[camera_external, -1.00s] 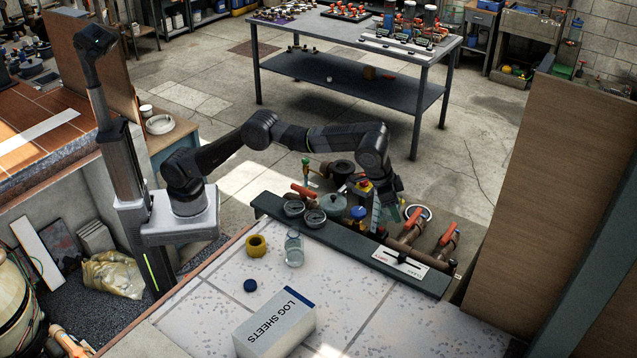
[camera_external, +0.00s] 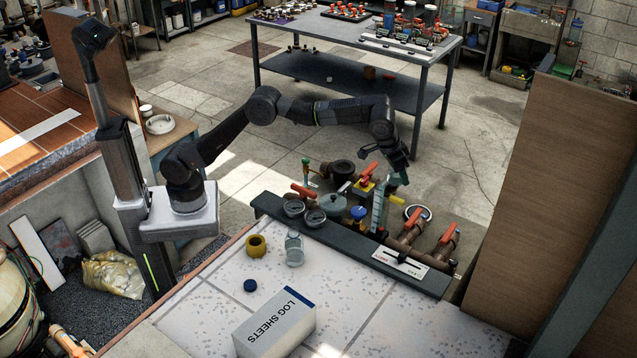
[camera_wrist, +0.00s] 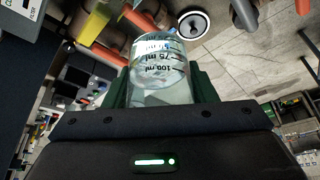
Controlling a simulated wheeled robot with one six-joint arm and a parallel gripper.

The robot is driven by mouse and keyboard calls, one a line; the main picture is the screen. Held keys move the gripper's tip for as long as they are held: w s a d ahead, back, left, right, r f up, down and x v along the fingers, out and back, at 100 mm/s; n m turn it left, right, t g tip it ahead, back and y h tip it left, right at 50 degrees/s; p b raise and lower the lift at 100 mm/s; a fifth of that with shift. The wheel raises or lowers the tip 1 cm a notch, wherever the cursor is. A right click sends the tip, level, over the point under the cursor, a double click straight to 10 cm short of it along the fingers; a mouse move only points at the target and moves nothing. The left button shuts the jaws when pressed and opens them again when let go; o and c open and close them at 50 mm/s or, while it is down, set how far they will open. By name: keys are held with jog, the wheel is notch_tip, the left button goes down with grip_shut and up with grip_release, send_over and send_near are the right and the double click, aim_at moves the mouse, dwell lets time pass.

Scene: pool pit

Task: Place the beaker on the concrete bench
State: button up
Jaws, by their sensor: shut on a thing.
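In the wrist view, a clear beaker (camera_wrist: 160,75) with dark ml marks sits between the green fingers of my gripper (camera_wrist: 155,88), which is shut on it. In the external view my gripper (camera_external: 397,180) hangs in the air above the pipes and valves behind the dark ledge; the beaker is too small and hidden to make out there. The concrete bench (camera_external: 385,325), a pale speckled slab, fills the bottom middle, nearer the camera than my gripper.
On the bench stand a LOG SHEETS box (camera_external: 275,325), a glass jar (camera_external: 294,248), a yellow ring (camera_external: 256,246) and a blue cap (camera_external: 250,285). The dark ledge (camera_external: 350,245) carries gauges. The bench's right part is clear.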

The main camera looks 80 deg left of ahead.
jog(key=s+a+f+p, duration=0.1)
jog(key=s+a+f, duration=0.15)
jog(key=a, duration=0.75)
jog(key=s+a+f+m, duration=0.15)
jog(key=a+f, duration=0.25)
jog(key=a, duration=0.7)
jog(key=s+a+f+n+p, duration=0.1)
jog(key=s+a+f, duration=0.25)
jog(key=a, duration=0.65)
notch_tip(320, 180, up, 10)
jog(key=m+h+b, duration=0.3)
jog(key=m+b, duration=0.4)
send_over(393, 237)
jog(key=shift+g, duration=0.3)
notch_tip(393, 237, down, 22)
jog(key=shift+r, duration=0.1)
jog(key=shift+f, duration=2.65)
jog(key=shift+f, duration=0.15)
